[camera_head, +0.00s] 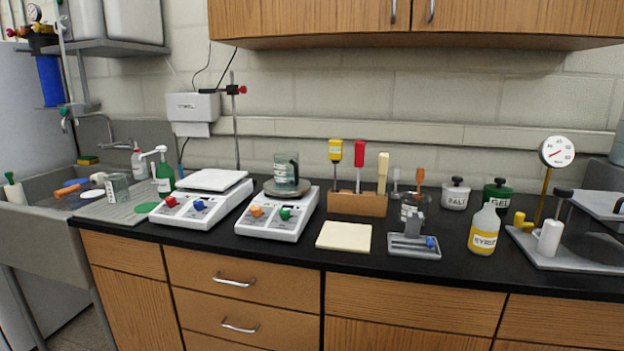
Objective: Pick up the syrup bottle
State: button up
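The syrup bottle (484,230) is a pale squeeze bottle with a narrow nozzle and a yellow lower part marked "SYRUP". It stands upright on the black countertop, right of centre, near the front edge. Nothing touches it that I can see. My gripper does not show in this view.
Behind the bottle stand a white jar (455,196) and a green jar (497,195). To its right is a grey stand with a gauge (556,152) and a white cylinder (549,238). To its left is a small grey device (414,246). Wooden cabinets (415,22) hang above.

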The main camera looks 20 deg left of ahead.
aim_at(486, 224)
jog(key=i+j, duration=0.1)
jog(key=j, duration=0.95)
jog(key=i+j, duration=0.3)
jog(key=j, duration=0.15)
jog(key=i+j, duration=0.35)
jog(key=j, duration=0.15)
